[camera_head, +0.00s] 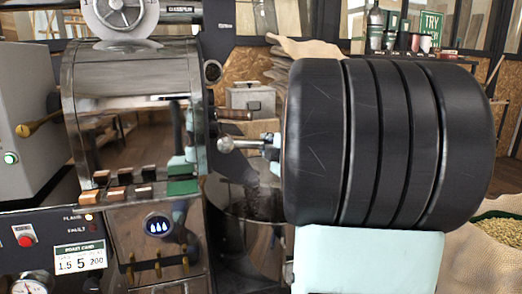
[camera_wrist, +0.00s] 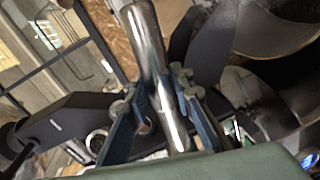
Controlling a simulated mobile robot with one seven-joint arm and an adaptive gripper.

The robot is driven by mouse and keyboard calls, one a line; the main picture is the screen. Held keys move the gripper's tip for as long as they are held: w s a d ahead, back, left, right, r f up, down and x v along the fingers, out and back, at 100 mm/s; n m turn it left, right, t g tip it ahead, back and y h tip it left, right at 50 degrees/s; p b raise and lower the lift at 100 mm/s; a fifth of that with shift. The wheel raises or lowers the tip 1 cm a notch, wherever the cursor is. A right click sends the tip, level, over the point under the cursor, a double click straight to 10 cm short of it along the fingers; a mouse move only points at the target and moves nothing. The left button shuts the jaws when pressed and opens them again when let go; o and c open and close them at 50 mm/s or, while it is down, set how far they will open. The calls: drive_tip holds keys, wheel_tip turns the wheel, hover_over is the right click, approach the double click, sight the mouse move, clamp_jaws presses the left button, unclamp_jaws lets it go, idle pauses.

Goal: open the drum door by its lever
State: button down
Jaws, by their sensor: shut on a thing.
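The drum door's lever (camera_head: 246,144) is a silver rod with a ball end, at the front right of the shiny roaster drum (camera_head: 125,95). In the wrist view the lever (camera_wrist: 152,45) is a bright metal bar running between my gripper's blue-grey fingers. My gripper (camera_wrist: 162,82) is shut on it. In the head view my black ribbed arm hides most of the gripper and the lever's right end. The drum door itself is mostly hidden, so I cannot tell how far open it stands. Dark beans (camera_head: 262,198) show below the lever.
A dark round bin (camera_head: 232,225) stands below the lever. The control panel (camera_head: 45,240) with buttons and a gauge is at the lower left. A sack of pale beans (camera_head: 500,240) stands at the right. Shelves with bottles and cups are at the back.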

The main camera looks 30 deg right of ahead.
drive_tip(key=shift+r, duration=0.2)
drive_tip(key=c, duration=1.7)
unclamp_jaws()
drive_tip(key=shift+o, duration=0.2)
